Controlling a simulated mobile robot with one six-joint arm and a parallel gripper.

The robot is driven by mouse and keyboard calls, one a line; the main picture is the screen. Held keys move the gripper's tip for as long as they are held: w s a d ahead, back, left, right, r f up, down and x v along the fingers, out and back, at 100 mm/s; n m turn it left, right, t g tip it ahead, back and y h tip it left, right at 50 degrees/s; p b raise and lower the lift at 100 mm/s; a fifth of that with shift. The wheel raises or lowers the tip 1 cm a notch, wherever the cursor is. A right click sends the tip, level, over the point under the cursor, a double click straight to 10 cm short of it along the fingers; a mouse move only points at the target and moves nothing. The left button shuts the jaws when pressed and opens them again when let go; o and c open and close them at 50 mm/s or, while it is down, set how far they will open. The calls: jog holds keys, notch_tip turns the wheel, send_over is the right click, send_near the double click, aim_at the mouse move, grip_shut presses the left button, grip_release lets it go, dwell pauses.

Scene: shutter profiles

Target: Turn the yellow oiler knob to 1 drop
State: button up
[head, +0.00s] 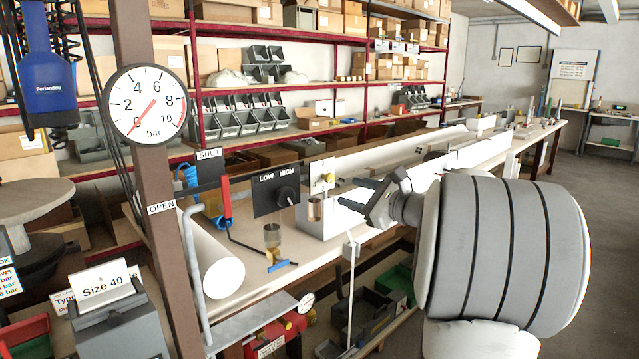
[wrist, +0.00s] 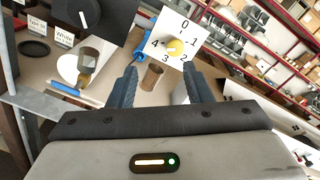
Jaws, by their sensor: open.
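The yellow oiler knob (wrist: 174,46) sits on a white dial plate (wrist: 186,28) marked 0 to 4 in the wrist view. I cannot tell which number it points to. In the head view the small yellow knob (head: 328,179) shows on its white plate, left of my gripper. My gripper (head: 354,194) is open and empty, its fingers pointing left toward the plate, apart from the knob. In the wrist view my gripper's two fingers (wrist: 158,72) stand wide apart, with the knob beyond and slightly right of the midline between their tips.
A black LOW/HIGH panel (head: 276,193) with a black knob stands left of the dial plate. A red-handled lever (head: 226,198), a glass bowl (head: 272,236) and a white roll (head: 222,264) are further left. A pressure gauge (head: 147,104) hangs on the brown post.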

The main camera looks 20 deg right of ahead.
aim_at(331, 179)
jog(key=shift+m+t, duration=0.3)
jog(key=shift+m, duration=0.1)
jog(key=shift+w+d+r+p+x, duration=0.1)
jog(key=shift+d+p+x, duration=0.15)
jog(key=shift+x, duration=1)
jog(key=shift+w+d+r+p+x, duration=0.1)
jog(key=shift+d+p+x, duration=0.15)
jog(key=shift+x, duration=0.95)
jog(key=shift+w+d+r+p+x, duration=0.1)
jog(key=shift+d+p+x, duration=0.15)
jog(key=shift+x, duration=1)
jog(key=shift+c, duration=0.3)
